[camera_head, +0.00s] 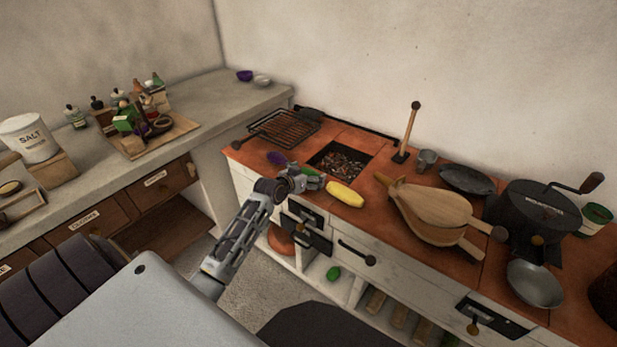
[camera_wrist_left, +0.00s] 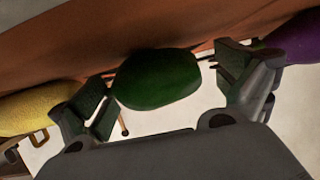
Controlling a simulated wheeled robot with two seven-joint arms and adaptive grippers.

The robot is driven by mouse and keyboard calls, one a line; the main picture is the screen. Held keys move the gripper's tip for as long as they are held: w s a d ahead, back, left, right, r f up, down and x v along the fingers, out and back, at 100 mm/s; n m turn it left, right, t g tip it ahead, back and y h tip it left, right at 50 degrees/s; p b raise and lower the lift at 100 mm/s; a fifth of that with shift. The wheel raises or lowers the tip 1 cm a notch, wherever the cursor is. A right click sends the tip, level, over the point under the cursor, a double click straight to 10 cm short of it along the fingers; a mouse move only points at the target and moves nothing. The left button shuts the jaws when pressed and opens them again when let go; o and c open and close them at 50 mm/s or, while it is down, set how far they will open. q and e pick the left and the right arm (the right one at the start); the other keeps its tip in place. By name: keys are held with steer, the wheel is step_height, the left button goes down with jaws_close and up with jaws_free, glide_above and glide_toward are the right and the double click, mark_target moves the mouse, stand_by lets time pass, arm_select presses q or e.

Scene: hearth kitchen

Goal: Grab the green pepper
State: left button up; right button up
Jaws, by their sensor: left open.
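The green pepper (camera_wrist_left: 158,80) lies on the orange counter top between the two fingers of my left gripper (camera_wrist_left: 166,84) in the left wrist view. The fingers are open, one on each side of the pepper, and the left finger appears very close to it; I cannot tell whether they touch. In the head view my left gripper (camera_head: 309,180) is at the counter's front edge, with a bit of green pepper (camera_head: 311,171) showing by the fingers and the rest hidden. My right gripper is not in view.
A yellow vegetable (camera_head: 345,194) lies right of the gripper, and a purple one (camera_head: 277,158) lies left. A charcoal pit (camera_head: 341,160) is behind. A wooden bellows (camera_head: 432,205) is further right. Another green item (camera_head: 333,273) sits on the lower shelf.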

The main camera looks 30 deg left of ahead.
mark_target(309, 169)
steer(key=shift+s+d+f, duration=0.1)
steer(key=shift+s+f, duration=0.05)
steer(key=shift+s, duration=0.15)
arm_select(q)
steer(key=shift+c, duration=1.1)
steer(key=c, duration=0.9)
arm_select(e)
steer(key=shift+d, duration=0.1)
arm_select(q)
steer(key=shift+r, duration=0.15)
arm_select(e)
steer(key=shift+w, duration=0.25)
arm_select(q)
steer(key=shift+r, duration=0.45)
steer(key=shift+r+p, duration=1.05)
steer(key=shift+r, duration=3.4)
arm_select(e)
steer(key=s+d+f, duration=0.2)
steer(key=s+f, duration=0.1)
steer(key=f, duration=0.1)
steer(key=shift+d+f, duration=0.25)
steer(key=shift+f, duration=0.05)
